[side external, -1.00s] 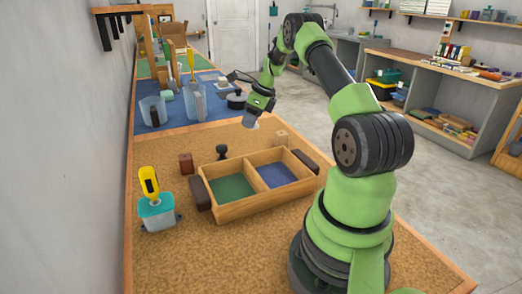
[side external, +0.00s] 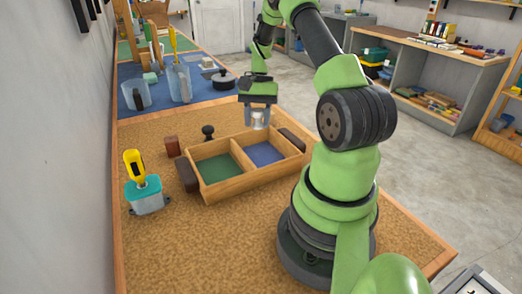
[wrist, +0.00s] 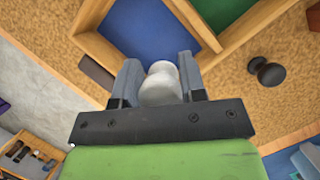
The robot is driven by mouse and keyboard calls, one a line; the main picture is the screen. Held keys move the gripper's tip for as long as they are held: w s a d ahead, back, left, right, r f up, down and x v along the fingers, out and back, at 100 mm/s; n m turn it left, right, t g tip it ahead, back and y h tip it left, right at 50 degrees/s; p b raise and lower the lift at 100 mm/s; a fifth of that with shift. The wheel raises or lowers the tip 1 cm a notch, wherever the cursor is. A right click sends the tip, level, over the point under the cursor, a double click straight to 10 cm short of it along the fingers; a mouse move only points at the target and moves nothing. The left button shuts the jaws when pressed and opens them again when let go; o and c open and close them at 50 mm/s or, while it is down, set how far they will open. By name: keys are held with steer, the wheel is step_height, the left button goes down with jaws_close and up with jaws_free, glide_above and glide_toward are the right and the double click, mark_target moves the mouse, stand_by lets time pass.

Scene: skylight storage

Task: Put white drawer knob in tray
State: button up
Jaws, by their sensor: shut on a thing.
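A white drawer knob (wrist: 160,84) is pinched between the two grey fingers of my gripper (wrist: 160,78). In the side external view the gripper (side external: 257,118) points down and holds the knob above the far rim of the wooden tray (side external: 222,188), apart from it. The tray has a green compartment (side external: 215,169) on the left and a blue compartment (side external: 264,153) on the right. In the wrist view the blue compartment (wrist: 150,28) lies just beyond the knob. Both compartments look empty.
A black knob (side external: 208,131) and a reddish-brown block (side external: 172,145) stand behind the tray. A teal-topped container (side external: 146,194) with a yellow-handled tool (side external: 135,165) stands to the left. Clear jugs (side external: 179,83) and a dark pot (side external: 219,80) are farther back. The front cork surface is clear.

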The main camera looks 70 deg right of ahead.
mark_target(257, 155)
step_height(257, 155, down, 8)
steer(key=shift+r, duration=0.15)
stand_by(0.4)
steer(key=o, duration=0.7)
